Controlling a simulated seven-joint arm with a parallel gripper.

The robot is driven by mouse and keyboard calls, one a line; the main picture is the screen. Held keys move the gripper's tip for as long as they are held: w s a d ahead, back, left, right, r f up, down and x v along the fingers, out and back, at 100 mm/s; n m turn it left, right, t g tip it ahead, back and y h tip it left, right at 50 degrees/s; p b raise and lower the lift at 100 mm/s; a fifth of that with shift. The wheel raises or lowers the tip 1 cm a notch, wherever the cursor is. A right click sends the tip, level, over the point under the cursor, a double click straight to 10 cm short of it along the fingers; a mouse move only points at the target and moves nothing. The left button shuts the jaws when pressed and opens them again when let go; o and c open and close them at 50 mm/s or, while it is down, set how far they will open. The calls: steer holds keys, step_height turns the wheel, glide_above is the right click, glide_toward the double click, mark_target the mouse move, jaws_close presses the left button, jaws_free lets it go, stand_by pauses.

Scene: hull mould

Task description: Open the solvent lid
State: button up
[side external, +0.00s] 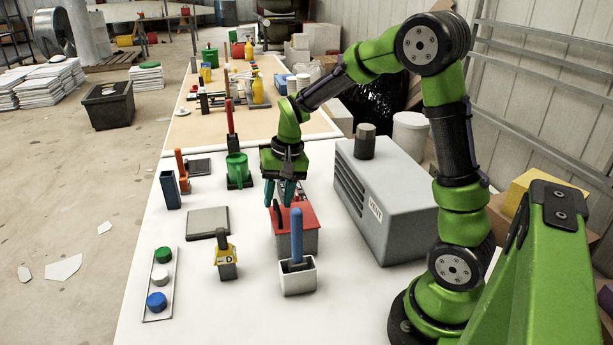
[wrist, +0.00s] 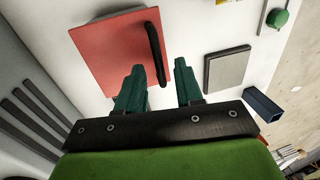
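The red lid (side external: 306,217) lies on a grey box (side external: 308,243) near the middle of the table. In the wrist view the lid (wrist: 112,48) appears as a red panel, with a black bar handle (wrist: 154,52) along its right edge. My gripper (side external: 281,202) points down over the left part of the lid. In the wrist view my gripper (wrist: 159,68) is open, with its two teal fingers apart and nothing held between them.
A grey vent box (side external: 388,200) stands right of the lid. A white holder with a blue-handled tool (side external: 297,235) stands in front. A yellow-tagged block (side external: 226,262) and a grey plate (side external: 208,223) are to the left. A green can (side external: 238,169) stands behind.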

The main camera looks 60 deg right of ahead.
steer(key=shift+c, duration=0.3)
jaws_close()
stand_by(1.2)
